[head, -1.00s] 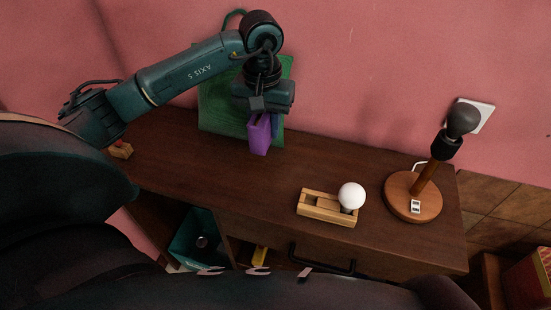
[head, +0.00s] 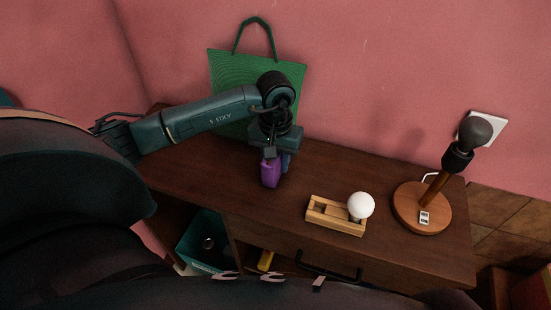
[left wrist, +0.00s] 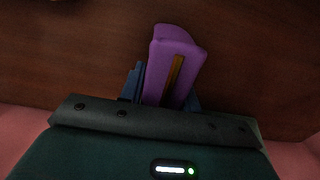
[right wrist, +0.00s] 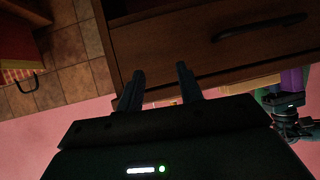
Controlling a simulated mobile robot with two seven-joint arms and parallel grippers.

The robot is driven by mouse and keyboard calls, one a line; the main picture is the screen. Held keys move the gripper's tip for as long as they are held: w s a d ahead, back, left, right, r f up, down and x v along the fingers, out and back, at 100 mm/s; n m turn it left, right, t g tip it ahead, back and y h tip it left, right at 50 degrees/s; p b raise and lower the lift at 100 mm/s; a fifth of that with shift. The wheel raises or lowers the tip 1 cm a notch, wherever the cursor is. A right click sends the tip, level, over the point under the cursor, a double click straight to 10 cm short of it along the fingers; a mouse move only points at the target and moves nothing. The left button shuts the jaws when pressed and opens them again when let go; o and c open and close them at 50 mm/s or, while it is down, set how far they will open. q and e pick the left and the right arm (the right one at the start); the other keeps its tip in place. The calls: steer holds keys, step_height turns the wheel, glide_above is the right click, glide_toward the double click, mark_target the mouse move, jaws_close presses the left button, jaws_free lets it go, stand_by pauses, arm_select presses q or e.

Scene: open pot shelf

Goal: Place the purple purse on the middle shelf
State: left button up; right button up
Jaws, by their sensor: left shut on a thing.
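The purple purse (head: 271,174) is held by my left gripper (head: 271,154) over the dark wooden cabinet top (head: 190,165), in front of the green bag. In the left wrist view the purse (left wrist: 178,60) stands between the two blue fingers (left wrist: 165,95), with a brown strip on its near face. I cannot tell whether its bottom touches the wood. My right gripper (right wrist: 160,85) is open and empty in front of a drawer (right wrist: 180,45). Open compartments show below the cabinet top in the head view; the middle shelf cannot be clearly singled out.
The green bag (head: 228,75) leans on the pink wall. A wooden holder (head: 335,218) with a white ball (head: 361,205) and a lamp (head: 423,207) stand to the right. A teal bin (head: 203,240) sits in a lower compartment. A drawer handle (head: 330,270) sticks out in front.

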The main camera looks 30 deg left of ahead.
arm_select(q)
steer(key=o, duration=1)
steer(key=shift+f, duration=0.1)
steer(key=shift+o, duration=0.2)
